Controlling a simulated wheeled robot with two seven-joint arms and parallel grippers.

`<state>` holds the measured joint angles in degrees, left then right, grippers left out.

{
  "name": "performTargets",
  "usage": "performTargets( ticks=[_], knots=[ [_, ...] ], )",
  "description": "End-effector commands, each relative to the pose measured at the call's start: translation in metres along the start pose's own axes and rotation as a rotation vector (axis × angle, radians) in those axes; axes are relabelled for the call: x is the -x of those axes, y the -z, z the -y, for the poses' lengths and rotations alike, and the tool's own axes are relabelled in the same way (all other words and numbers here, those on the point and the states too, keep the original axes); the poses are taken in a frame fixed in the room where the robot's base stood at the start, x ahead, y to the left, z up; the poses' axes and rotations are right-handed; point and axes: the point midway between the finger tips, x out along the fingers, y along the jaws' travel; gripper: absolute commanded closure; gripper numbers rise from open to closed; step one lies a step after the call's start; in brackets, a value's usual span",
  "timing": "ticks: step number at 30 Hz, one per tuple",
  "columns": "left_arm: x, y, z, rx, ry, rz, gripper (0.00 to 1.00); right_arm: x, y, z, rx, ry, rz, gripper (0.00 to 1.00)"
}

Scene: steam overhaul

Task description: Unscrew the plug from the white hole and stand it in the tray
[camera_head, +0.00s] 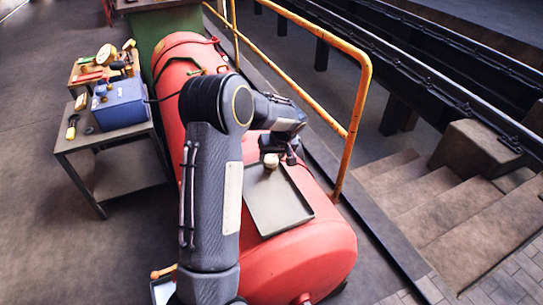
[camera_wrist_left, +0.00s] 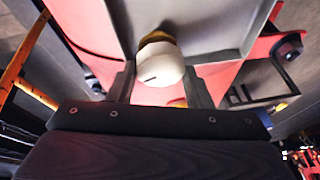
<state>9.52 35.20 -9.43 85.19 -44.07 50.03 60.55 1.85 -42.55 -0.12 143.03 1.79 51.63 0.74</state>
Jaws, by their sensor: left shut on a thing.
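The plug (camera_head: 271,160) is a small pale knob at the far end of the grey tray (camera_head: 280,212) on top of the red tank. In the left wrist view the plug (camera_wrist_left: 160,64) shows a round white head with a yellow-brown part behind it. My left gripper (camera_wrist_left: 160,84) is shut on its head, one finger on each side. In the head view the left gripper (camera_head: 273,150) is at the tray's far edge. I cannot tell whether the plug touches the tray (camera_wrist_left: 220,22). I cannot make out the white hole. My right gripper is not in view.
The red tank (camera_head: 318,258) lies lengthwise under the tray. A yellow railing (camera_head: 352,132) runs along its right side, with steps (camera_head: 418,190) beyond. At left, a metal table (camera_head: 92,137) holds a blue box (camera_head: 120,103) and tools. The floor at lower left is clear.

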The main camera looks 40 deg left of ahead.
Motion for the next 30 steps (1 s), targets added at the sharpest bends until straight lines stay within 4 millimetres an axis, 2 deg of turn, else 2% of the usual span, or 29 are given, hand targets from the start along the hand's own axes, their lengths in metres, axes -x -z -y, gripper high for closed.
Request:
performTargets(
  ticks=[12,13,18,19,24,27,30],
  knots=[
    [-0.0011,-0.0013,-0.0007,0.0,0.0,-0.001,0.86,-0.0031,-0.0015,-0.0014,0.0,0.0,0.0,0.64],
    [-0.0011,-0.0013,-0.0007,0.0,0.0,-0.001,0.53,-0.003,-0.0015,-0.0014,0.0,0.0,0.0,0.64],
    [-0.0012,-0.0013,-0.0008,0.0,0.0,-0.001,0.31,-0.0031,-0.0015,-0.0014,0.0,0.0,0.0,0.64],
    [-0.0012,-0.0013,-0.0008,0.0,0.0,-0.001,0.29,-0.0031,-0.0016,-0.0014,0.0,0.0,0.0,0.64],
    [-0.0013,-0.0014,-0.0008,0.0,0.0,-0.001,0.29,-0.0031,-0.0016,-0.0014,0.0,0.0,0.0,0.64],
    [-0.0016,-0.0017,-0.0007,-0.001,0.0,0.0,0.38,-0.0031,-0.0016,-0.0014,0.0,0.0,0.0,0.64],
    [-0.0016,-0.0017,-0.0007,-0.001,0.0,0.0,0.38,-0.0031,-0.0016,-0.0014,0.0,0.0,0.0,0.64]
  ],
)
